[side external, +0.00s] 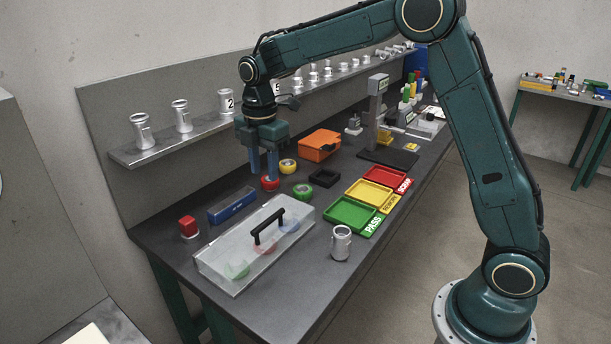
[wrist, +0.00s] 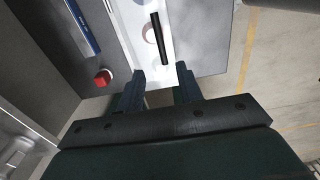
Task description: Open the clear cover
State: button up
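The clear cover (side external: 215,262) is a long see-through box lid on the bench at the front left. It is shut over several coloured round items. Its black handle (side external: 268,227) stands on top. In the wrist view the cover (wrist: 130,22) and its handle (wrist: 161,40) lie ahead of the fingers. My gripper (side external: 263,176) points down, behind and above the cover, with its fingertips near a red ring (side external: 270,183) in the side view. In the wrist view my gripper (wrist: 160,85) has its fingers apart, with nothing between them. It is clear of the handle.
A blue bar-like item (side external: 232,206) and a red block (side external: 189,227) lie left of the cover. A metal cylinder (side external: 341,243) stands to its right. Green (side external: 347,222), yellow and red trays, an orange case (side external: 319,146) and a shelf (side external: 145,156) of metal castings are nearby.

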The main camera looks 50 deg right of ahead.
aim_at(268, 219)
notch_tip(268, 219, down, 13)
jog(key=shift+f, duration=0.15)
dwell(0.5)
grip_shut()
